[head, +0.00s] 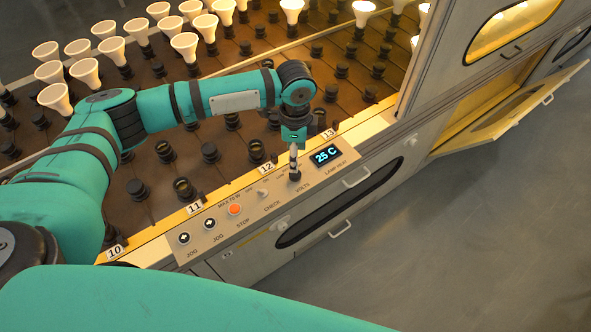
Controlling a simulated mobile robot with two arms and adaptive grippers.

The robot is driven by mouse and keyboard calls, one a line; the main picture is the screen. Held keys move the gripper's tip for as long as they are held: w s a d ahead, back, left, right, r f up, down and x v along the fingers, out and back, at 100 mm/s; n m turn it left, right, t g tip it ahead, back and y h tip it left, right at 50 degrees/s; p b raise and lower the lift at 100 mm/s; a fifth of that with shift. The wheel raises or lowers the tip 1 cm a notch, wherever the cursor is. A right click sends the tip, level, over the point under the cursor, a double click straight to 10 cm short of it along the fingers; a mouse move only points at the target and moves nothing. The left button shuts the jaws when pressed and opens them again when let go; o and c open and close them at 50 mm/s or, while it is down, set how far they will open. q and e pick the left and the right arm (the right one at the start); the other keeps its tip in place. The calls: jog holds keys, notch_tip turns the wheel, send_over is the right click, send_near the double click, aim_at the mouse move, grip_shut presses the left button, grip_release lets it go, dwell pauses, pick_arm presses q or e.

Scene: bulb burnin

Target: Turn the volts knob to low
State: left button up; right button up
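The volts knob (295,175) is a small dark knob on the sloped control panel (222,228), above the printed word VOLTS. My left gripper (294,167) comes down from above with its fingertips at the knob. The fingers look close together, but whether they are shut on the knob is too small to tell. The gripper hides part of the knob, its pointer and any low mark. My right gripper is not in view; a teal arm link of mine crosses the bottom.
The panel also carries the display (325,155) reading 25 C, the check switch (262,193), the orange stop button (235,209) and two jog buttons (184,238). Behind are rows of sockets with bulbs (184,46). An open door (515,112) juts out at right. The floor is clear.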

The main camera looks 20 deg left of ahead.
aim_at(295, 176)
pick_arm(q)
notch_tip(295, 176, down, 7)
jog(key=shift+f, duration=0.6)
grip_shut()
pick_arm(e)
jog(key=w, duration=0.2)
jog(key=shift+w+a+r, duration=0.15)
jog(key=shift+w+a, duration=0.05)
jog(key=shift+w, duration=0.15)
